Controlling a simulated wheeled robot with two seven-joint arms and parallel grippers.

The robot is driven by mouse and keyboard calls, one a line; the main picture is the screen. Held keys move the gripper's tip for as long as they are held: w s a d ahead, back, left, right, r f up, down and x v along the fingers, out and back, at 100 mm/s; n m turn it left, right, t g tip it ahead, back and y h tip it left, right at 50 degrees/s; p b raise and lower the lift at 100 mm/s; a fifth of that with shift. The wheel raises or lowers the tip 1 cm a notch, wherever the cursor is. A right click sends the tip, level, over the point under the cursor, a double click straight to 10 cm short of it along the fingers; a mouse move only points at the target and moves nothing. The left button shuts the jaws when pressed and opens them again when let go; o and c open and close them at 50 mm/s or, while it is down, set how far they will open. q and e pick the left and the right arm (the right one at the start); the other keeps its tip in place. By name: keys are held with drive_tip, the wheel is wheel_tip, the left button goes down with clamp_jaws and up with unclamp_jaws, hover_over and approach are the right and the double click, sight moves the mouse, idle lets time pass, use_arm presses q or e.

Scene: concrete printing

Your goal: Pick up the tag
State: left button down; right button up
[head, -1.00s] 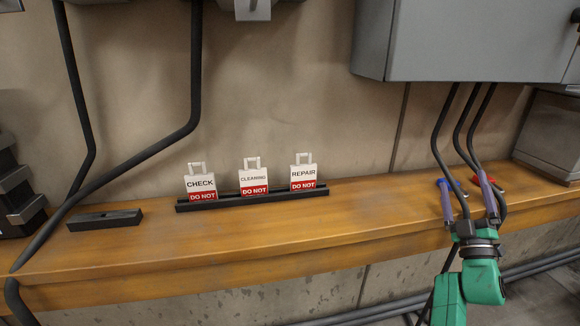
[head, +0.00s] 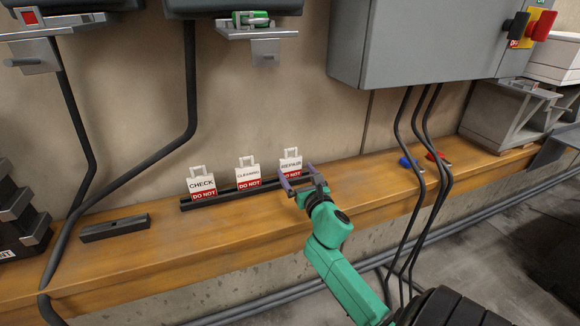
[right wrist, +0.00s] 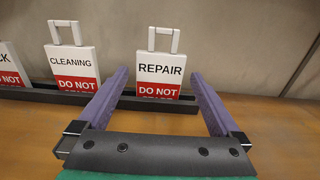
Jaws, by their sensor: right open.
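Three white and red tags stand upright in a black slotted rack (head: 186,205) on the wooden shelf: the CHECK tag (head: 201,183), the CLEANING tag (head: 248,174) and the REPAIR tag (head: 290,161). In the right wrist view the REPAIR tag (right wrist: 161,70) stands ahead, between the lines of the two fingers, and the CLEANING tag (right wrist: 73,62) is to its left. My right gripper (head: 297,180) is open and empty, just in front of the REPAIR tag; its purple fingers also show in the right wrist view (right wrist: 160,88). My left gripper is not in view.
An empty black rack (head: 115,228) lies on the shelf (head: 160,250) at the left. Blue (head: 407,163) and red (head: 437,157) small items lie to the right, behind black cables. A grey cabinet (head: 410,40) hangs above.

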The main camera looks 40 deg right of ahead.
sight(291, 164)
drive_tip(key=x, duration=0.2)
drive_tip(key=p+x, duration=0.1)
drive_tip(key=x, duration=0.2)
drive_tip(key=shift+d+r, duration=0.1)
drive_tip(key=shift+r, duration=0.1)
drive_tip(key=shift+w+f, duration=0.15)
drive_tip(key=shift+w, duration=0.1)
drive_tip(key=shift+s, duration=0.15)
drive_tip(key=c, duration=1.1)
wheel_tip(291, 164, up, 20)
drive_tip(key=p, duration=0.2)
drive_tip(key=shift+p, duration=0.35)
